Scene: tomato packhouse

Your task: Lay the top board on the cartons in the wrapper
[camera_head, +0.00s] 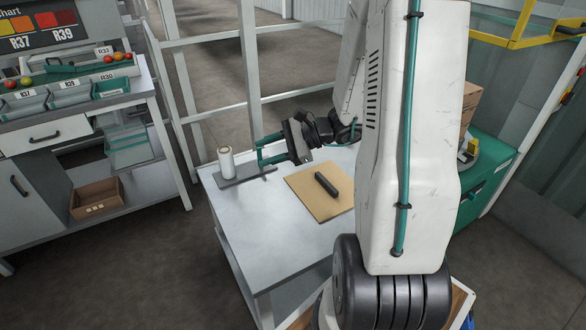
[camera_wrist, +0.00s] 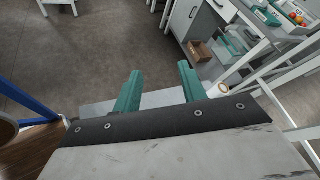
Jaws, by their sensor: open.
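The top board (camera_head: 300,185) is a flat tan sheet with a dark bar-shaped handle (camera_head: 327,185) on it. It lies on the grey table (camera_head: 240,213). My gripper (camera_head: 258,150) is open and empty, above the table's back part, left of and behind the board. Its teal fingers point left. They also show apart in the wrist view (camera_wrist: 160,72), with nothing between them. Brown cartons (camera_head: 470,104) stand at the right by the green wrapper (camera_head: 486,180). My arm hides much of the cartons and the wrapper.
A white film roll (camera_head: 226,160) stands on a dark plate (camera_head: 248,176) at the table's back left, close to my fingers. A yellow frame (camera_head: 520,25) rises at the upper right. A sorting bench (camera_head: 70,130) with tomatoes stands at the left. The table's front left is clear.

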